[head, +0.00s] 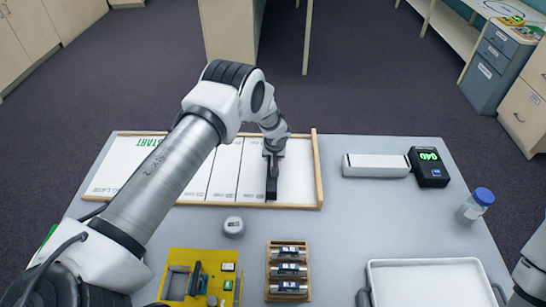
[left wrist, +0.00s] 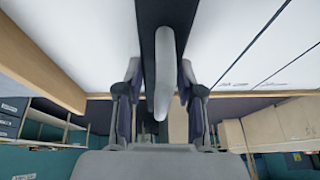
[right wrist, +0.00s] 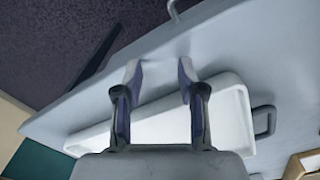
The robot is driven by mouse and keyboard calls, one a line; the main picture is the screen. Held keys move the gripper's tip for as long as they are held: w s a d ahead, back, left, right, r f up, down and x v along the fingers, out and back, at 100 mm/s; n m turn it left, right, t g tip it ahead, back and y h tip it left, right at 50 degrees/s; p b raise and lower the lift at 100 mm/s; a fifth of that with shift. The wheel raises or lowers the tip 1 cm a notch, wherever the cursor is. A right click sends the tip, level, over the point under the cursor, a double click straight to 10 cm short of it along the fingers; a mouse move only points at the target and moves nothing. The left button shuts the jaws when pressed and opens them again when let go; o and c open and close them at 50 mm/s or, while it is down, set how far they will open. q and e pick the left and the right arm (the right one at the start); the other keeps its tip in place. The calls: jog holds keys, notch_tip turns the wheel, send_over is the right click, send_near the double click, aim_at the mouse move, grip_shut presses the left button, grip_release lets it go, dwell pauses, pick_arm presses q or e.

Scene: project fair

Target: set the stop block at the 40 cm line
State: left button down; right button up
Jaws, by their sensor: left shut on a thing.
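The stop block (head: 271,188) is a black bar lying across the white lane board (head: 298,178), towards its right end. My left gripper (head: 273,155) is over it. In the left wrist view the block (left wrist: 148,50) has a grey raised handle (left wrist: 165,70), between the fingers of my left gripper (left wrist: 165,85), shut on it. Thin dark lines cross the board; the nearest clear one in that view lies apart from the block. Their labels are too small to read. A black display (head: 428,167) shows green 040. My right gripper (right wrist: 158,75) is open and empty above the white tray (right wrist: 165,125).
A white bar-shaped box (head: 376,166) stands beside the display. A blue-capped jar (head: 476,204), a round grey weight (head: 233,227), a wooden rack (head: 271,256) of cylinders and a yellow tool tray (head: 205,262) stand nearer. A wooden rim (head: 318,165) edges the board's right end.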

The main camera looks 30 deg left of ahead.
pick_arm(q)
jog(key=c, duration=0.7)
grip_release()
jog(key=shift+f, duration=0.15)
pick_arm(e)
jog(key=shift+f, duration=0.1)
pick_arm(q)
jog(key=shift+r+p, duration=0.45)
jog(key=shift+r, duration=0.05)
pick_arm(e)
jog(key=shift+r, duration=0.45)
pick_arm(q)
jog(key=p+v, duration=0.2)
jog(key=v, duration=0.1)
jog(key=shift+w+r+p, duration=0.1)
jog(key=shift+r+p, duration=0.1)
jog(key=shift+p, duration=0.1)
pick_arm(e)
notch_tip(320, 180, up, 2)
jog(key=shift+w+r, duration=0.1)
jog(key=shift+r, duration=0.15)
jog(key=shift+f, duration=0.1)
pick_arm(q)
jog(key=v, duration=0.8)
jog(key=shift+s+d, duration=0.15)
jog(key=shift+s, duration=0.05)
